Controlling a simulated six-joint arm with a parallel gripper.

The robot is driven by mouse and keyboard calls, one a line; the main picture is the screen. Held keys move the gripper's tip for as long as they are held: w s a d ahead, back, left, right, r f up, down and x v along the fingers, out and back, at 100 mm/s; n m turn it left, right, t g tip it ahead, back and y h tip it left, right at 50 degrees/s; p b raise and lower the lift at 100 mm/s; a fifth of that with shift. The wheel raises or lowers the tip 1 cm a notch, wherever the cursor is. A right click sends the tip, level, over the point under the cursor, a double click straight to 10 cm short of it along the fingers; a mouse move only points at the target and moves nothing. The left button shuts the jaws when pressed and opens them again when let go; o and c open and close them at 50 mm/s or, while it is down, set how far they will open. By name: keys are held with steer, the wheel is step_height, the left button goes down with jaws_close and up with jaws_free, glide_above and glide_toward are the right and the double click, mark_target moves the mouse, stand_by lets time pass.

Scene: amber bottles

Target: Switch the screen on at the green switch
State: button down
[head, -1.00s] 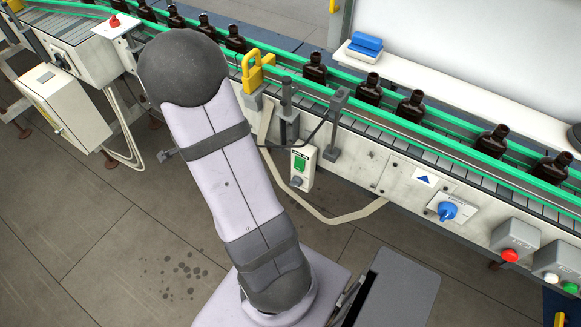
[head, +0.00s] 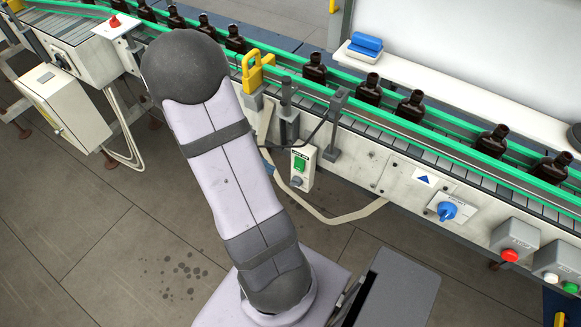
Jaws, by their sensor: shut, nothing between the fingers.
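The green switch (head: 299,166) sits on the front of a small white box (head: 309,154) on the near side of the conveyor, just right of my arm. A round grey part is below it on the same box. My gripper is hidden behind my own arm, so I cannot see its fingers or how far they are from the switch. A small blue part (head: 267,162) shows at the arm's right edge, left of the switch box; I cannot tell what it belongs to. No lit screen is visible.
Brown bottles (head: 368,89) stand along the green-railed conveyor (head: 440,136). A yellow padlock-shaped part (head: 252,72) and posts rise near the switch box. A pale cable loops below it. A blue knob (head: 447,211) and a red button (head: 510,255) are to the right.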

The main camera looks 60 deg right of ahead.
mark_target(299, 164)
steer(key=s+d+f, duration=0.3)
steer(key=d+f, duration=0.4)
steer(key=d, duration=0.1)
steer(key=shift+f+p, duration=0.3)
steer(key=shift+p, duration=0.05)
steer(key=shift+a, duration=0.1)
steer(key=shift+d+f+p, duration=0.3)
steer(key=shift+f+p, duration=0.1)
steer(key=shift+p, duration=0.35)
steer(key=shift+r, duration=0.2)
